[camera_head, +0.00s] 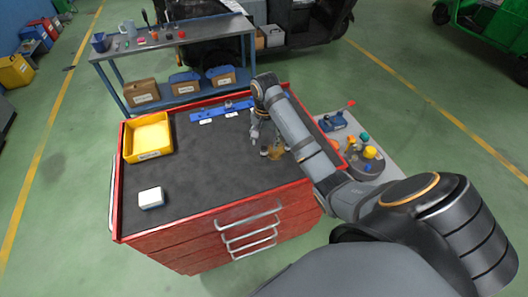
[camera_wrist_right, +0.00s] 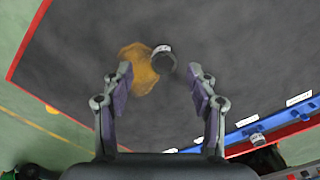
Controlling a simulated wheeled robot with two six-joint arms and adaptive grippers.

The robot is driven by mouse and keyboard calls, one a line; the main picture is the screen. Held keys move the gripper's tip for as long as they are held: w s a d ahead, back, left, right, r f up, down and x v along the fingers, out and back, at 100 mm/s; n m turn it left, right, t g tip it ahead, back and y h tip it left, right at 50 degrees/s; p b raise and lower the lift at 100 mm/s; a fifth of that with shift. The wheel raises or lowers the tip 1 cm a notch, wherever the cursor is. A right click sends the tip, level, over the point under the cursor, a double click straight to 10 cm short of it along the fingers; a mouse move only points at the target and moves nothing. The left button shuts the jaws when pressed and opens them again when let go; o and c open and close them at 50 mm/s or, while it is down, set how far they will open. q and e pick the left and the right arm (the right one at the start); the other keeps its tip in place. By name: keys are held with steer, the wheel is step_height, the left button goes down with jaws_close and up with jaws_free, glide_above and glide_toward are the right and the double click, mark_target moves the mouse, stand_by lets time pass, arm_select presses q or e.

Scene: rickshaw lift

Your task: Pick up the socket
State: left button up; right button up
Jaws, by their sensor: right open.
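A dark, round socket (camera_wrist_right: 163,60) with a pale marking on its side lies on the dark mat of the red tool cabinet. In the right wrist view it sits between and slightly beyond the fingertips of my right gripper (camera_wrist_right: 160,74), next to a brown stain (camera_wrist_right: 138,72). The gripper is open and empty, with a finger on each side. In the head view my right gripper (camera_head: 265,141) is low over the right part of the mat; the socket is hard to make out there beside the stain (camera_head: 276,152). My left gripper is not in view.
A blue rail (camera_head: 212,110) with white labels and one socket-like piece lies along the cabinet's back edge. A yellow bin (camera_head: 148,137) and a white block (camera_head: 151,197) are on the left. A grey side cart (camera_head: 383,176) with cluttered items stands right. The mat's middle is clear.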

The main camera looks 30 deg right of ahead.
mark_target(264, 148)
steer(key=f, duration=0.1)
steer(key=f+b, duration=0.1)
steer(key=f, duration=0.1)
steer(key=f+b, duration=0.1)
steer(key=shift+w+a+f, duration=0.1)
steer(key=shift+w+f, duration=0.3)
steer(key=shift+w, duration=0.1)
steer(key=shift+s+r, duration=0.2)
steer(key=shift+s, duration=0.1)
steer(key=c, duration=0.3)
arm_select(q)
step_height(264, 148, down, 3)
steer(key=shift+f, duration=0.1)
arm_select(e)
jaws_close()
